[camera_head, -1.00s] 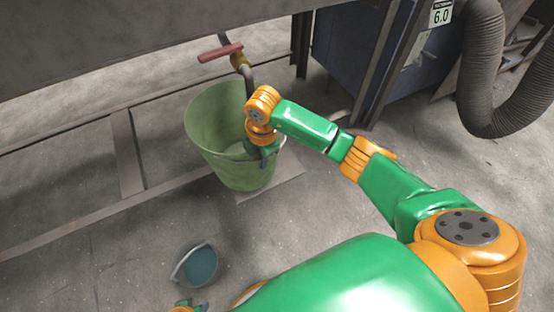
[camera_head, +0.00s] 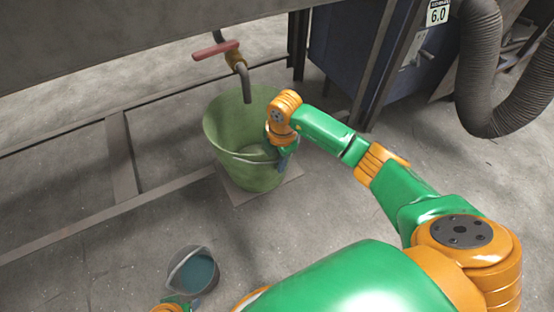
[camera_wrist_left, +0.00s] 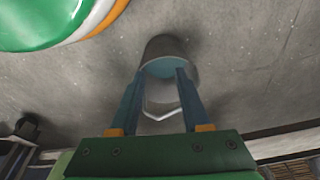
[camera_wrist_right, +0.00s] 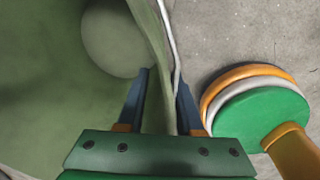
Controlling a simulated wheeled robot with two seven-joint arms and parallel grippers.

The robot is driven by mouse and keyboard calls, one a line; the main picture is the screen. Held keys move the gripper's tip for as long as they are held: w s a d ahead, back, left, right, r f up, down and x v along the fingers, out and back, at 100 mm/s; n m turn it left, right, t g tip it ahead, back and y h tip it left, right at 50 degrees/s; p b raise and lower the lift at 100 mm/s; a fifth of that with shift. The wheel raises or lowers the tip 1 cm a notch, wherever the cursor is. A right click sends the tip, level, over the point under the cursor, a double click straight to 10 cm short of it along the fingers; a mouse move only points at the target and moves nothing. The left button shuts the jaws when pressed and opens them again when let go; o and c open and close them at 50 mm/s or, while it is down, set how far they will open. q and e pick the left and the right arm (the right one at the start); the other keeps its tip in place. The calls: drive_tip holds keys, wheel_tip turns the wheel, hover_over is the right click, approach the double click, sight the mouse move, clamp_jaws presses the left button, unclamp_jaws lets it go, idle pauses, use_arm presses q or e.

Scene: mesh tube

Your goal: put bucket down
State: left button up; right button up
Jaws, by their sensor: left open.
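A large green bucket (camera_head: 232,142) stands upright near the tap, over a flat plate on the floor. I cannot tell whether its base touches the plate. My right gripper (camera_head: 281,160) is at its right rim. In the right wrist view, the fingers (camera_wrist_right: 164,80) lie on both sides of the bucket wall (camera_wrist_right: 70,110), with the pale wire handle (camera_wrist_right: 170,45) beside them. A small grey bucket (camera_head: 193,270) with teal contents stands at the lower left. My left gripper (camera_wrist_left: 160,75) is open, with this small bucket (camera_wrist_left: 163,50) beyond its fingertips.
A red-handled tap (camera_head: 217,50) with a bent spout hangs at the green bucket's far rim. The flat plate (camera_head: 236,193) shows in front of the bucket. A blue cabinet (camera_head: 340,50) and grey hose (camera_head: 480,70) are at the back right. Floor between the buckets is clear.

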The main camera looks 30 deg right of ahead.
drive_tip(key=shift+r, duration=0.3)
use_arm(q)
drive_tip(key=s+a+f+p, duration=0.2)
drive_tip(key=s+f+p, duration=0.2)
drive_tip(key=s+f, duration=0.1)
drive_tip(key=shift+s+f+g+p, duration=0.15)
drive_tip(key=shift+f+g+p, duration=0.2)
drive_tip(key=shift+f, duration=0.2)
use_arm(e)
wheel_tip(320, 180, up, 12)
drive_tip(key=s, duration=0.1)
drive_tip(key=shift+s+f, duration=0.15)
drive_tip(key=shift+f, duration=0.1)
drive_tip(key=shift+d, duration=0.1)
